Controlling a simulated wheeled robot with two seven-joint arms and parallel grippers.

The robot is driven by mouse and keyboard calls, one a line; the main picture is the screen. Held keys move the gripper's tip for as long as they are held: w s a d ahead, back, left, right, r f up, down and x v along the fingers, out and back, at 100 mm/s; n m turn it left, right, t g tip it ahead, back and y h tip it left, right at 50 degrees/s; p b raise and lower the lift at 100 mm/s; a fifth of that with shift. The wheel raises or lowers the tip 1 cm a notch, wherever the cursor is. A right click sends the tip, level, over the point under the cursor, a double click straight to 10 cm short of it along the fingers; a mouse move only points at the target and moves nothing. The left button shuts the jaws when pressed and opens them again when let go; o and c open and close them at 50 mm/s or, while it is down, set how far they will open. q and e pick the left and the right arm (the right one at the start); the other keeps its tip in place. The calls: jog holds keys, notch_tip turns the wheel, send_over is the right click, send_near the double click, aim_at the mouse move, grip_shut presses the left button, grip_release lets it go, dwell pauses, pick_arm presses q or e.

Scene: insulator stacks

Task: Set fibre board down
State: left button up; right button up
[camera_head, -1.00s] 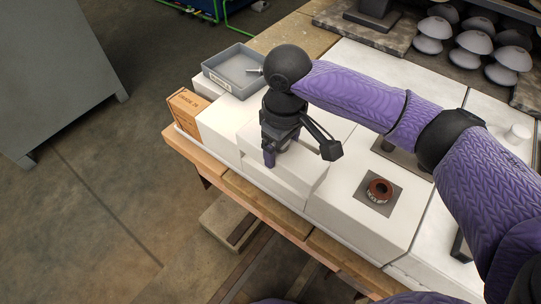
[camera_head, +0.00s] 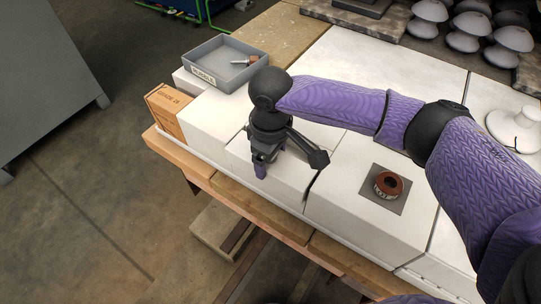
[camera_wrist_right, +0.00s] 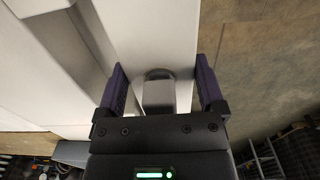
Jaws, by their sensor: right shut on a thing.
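My right gripper (camera_head: 261,166) points down at the front of the row of white blocks. It is shut on a pale white board (camera_head: 290,182), which fits the fibre board. In the right wrist view the board (camera_wrist_right: 153,35) lies between the two purple fingers of the gripper (camera_wrist_right: 161,88). In the head view the board sits between neighbouring white blocks, with its top close to their level. Whether its underside touches a support is hidden. My left gripper is not in view.
A grey tray (camera_head: 207,82) with a small metal item stands at the back left. An orange-brown box (camera_head: 168,112) stands at the left end. A brown ring (camera_head: 389,183) sits on a grey plate to the right. A white insulator (camera_head: 515,128) and several grey ones (camera_head: 466,32) stand at right.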

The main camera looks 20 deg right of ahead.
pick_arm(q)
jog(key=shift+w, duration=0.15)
pick_arm(e)
jog(key=o, duration=1.2)
jog(key=shift+o, duration=0.2)
notch_tip(320, 180, up, 12)
jog(key=p, duration=0.6)
jog(key=shift+r+p, duration=0.1)
jog(key=shift+p, duration=0.25)
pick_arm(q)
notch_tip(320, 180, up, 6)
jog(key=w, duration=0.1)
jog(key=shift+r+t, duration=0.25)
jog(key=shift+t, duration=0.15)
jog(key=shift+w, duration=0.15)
